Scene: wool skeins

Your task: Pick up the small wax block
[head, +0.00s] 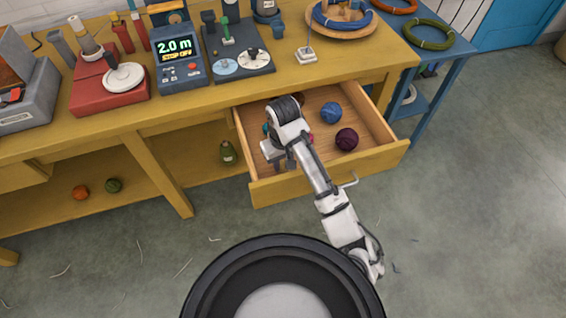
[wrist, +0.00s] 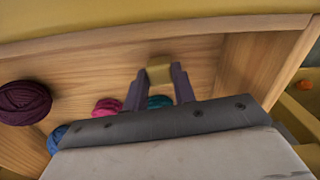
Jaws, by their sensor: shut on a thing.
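My gripper (wrist: 160,76) is shut on a small tan-yellow block, the wax block (wrist: 159,74), which sits between the two dark fingertips in the wrist view. In the head view my gripper (head: 277,160) points down inside the open wooden drawer (head: 330,177), at its left side. The block is hidden there behind my arm and gripper. I cannot tell whether the block touches the drawer floor.
The drawer also holds wool balls: blue (head: 330,112), maroon (head: 347,139), pink (wrist: 107,107) and teal (wrist: 158,101). The drawer walls stand close around my gripper. The yellow workbench (head: 220,95) above carries several tools and a display box (head: 180,58).

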